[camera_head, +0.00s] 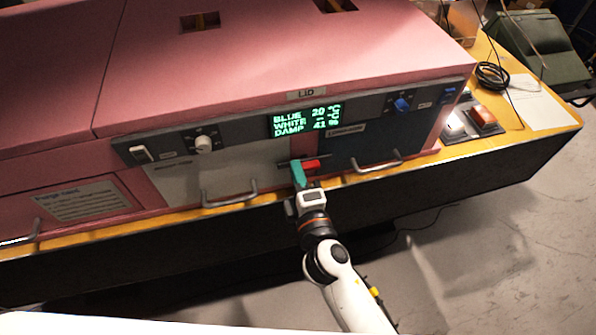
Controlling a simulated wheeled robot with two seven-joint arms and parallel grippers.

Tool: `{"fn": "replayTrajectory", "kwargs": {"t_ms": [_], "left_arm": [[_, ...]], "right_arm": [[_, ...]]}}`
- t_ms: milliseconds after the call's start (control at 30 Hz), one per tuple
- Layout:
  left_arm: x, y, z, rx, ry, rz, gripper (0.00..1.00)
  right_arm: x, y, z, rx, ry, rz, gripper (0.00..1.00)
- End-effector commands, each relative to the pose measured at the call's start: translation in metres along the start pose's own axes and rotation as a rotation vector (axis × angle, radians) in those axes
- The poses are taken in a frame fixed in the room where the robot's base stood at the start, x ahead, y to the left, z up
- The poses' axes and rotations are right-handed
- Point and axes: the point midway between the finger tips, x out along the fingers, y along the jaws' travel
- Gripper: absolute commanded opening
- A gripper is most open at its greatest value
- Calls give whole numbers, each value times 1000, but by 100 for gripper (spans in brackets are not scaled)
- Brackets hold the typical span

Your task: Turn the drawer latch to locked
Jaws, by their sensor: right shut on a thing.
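The red drawer latch (312,165) is on the front of the pink enclosure, between the white drawer front (222,172) and the dark blue drawer front (372,146). Its red handle lies roughly level, pointing right. My right gripper (297,170), with teal fingers, reaches up from below and is shut on the latch at the left part of the handle. The fingers hide that part of the latch. My left gripper is not in view.
A control panel with a green-lit display (305,121) runs above the drawers. Metal handles (230,197) stick out on both sides of the latch. A yellow ledge (170,220) runs below. An orange switch (482,118) and coiled black cable (492,75) sit at right.

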Motion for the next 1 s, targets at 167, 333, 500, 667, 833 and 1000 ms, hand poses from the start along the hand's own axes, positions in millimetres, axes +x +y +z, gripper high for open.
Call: {"fn": "replayTrajectory", "kwargs": {"t_ms": [167,333,500,667,833,1000], "left_arm": [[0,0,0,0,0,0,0],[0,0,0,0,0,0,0],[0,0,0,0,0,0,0],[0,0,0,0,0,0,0],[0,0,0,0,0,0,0],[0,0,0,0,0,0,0]], "right_arm": [[0,2,0,-45,-1,1,0],[0,2,0,-61,-1,1,0],[0,2,0,-63,-1,1,0],[0,3,0,-63,-1,2,0],[0,2,0,-61,0,2,33],[0,2,0,-60,0,1,33]]}}
